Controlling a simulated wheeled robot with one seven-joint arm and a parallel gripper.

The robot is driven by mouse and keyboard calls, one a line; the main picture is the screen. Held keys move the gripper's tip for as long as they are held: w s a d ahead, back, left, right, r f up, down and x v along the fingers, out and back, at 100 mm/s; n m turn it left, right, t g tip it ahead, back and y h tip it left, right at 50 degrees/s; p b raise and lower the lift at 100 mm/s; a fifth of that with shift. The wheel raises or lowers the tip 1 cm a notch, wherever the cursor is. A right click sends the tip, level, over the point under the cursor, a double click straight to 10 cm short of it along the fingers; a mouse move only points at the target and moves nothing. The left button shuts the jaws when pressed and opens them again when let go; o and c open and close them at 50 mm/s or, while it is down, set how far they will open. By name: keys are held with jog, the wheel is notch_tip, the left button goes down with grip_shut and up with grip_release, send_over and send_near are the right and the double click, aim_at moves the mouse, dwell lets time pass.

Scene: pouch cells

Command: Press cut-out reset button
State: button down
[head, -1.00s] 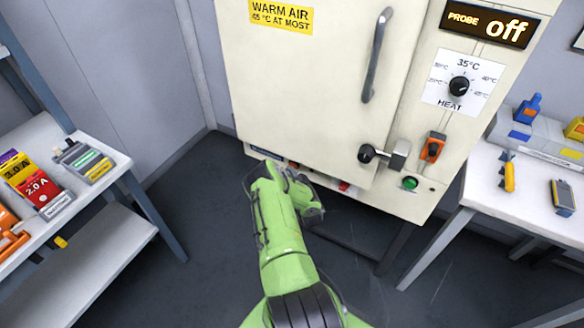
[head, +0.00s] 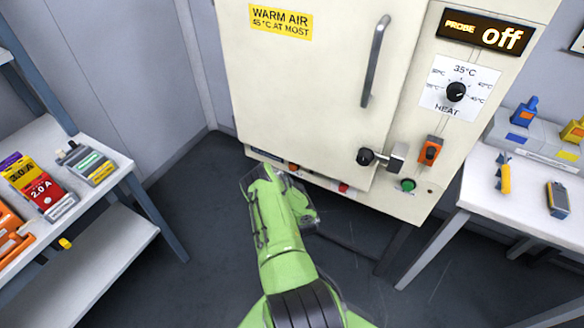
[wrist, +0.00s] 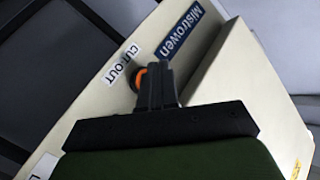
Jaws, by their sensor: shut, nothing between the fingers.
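In the wrist view, the orange-ringed cut-out reset button (wrist: 136,82) sits on the cabinet's cream face just below the CUT-OUT label (wrist: 121,64). My gripper (wrist: 154,72) is shut and empty, with its dark fingertips right beside the button and covering part of it. I cannot tell whether the tips touch it. In the head view, a small orange spot (head: 293,167) shows low on the cabinet (head: 300,90), just beyond the end of my green arm. The fingers cannot be made out there.
The cabinet door has a long handle (head: 376,62) and a black-knobbed latch (head: 366,157). An orange switch (head: 431,151), a green button (head: 407,185) and a red part (head: 344,187) are nearby. Tables stand left (head: 110,228) and right (head: 485,190). The probe display (head: 485,32) reads off.

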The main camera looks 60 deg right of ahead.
jog(key=shift+s+a+p, duration=0.2)
jog(key=shift+a+p, duration=0.5)
jog(key=shift+a, duration=1.1)
